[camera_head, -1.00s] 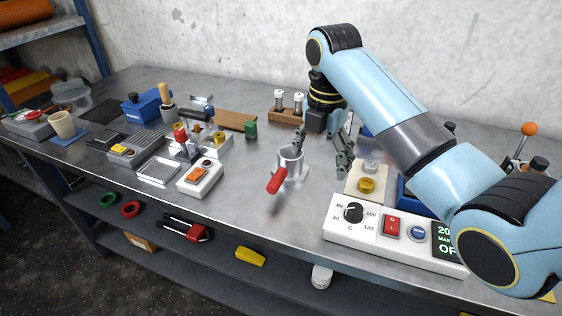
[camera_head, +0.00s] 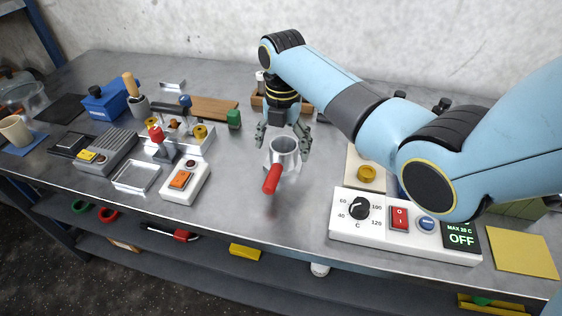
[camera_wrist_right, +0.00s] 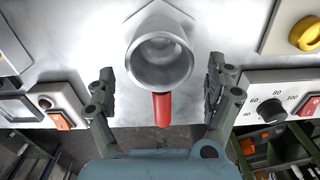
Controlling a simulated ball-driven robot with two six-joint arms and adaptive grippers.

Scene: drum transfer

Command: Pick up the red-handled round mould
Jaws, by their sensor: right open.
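The round mould (camera_head: 284,150) is a silvery open cup with a red handle (camera_head: 272,179) that points toward the table's front edge. It stands upright on the metal table in the middle of the head view. My right gripper (camera_head: 283,146) is above and just behind it, with its fingers spread to either side of the cup. In the right wrist view the mould (camera_wrist_right: 160,58) lies between the open fingers, ahead of them, with its red handle (camera_wrist_right: 162,109) pointing toward the gripper. I see no contact. My left gripper is not in view.
A white control box (camera_head: 405,226) with a dial and red switch stands to the right. A small white box with an orange switch (camera_head: 185,182) stands to the left. A wooden block (camera_head: 257,103) is behind the gripper. Bare table surrounds the mould.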

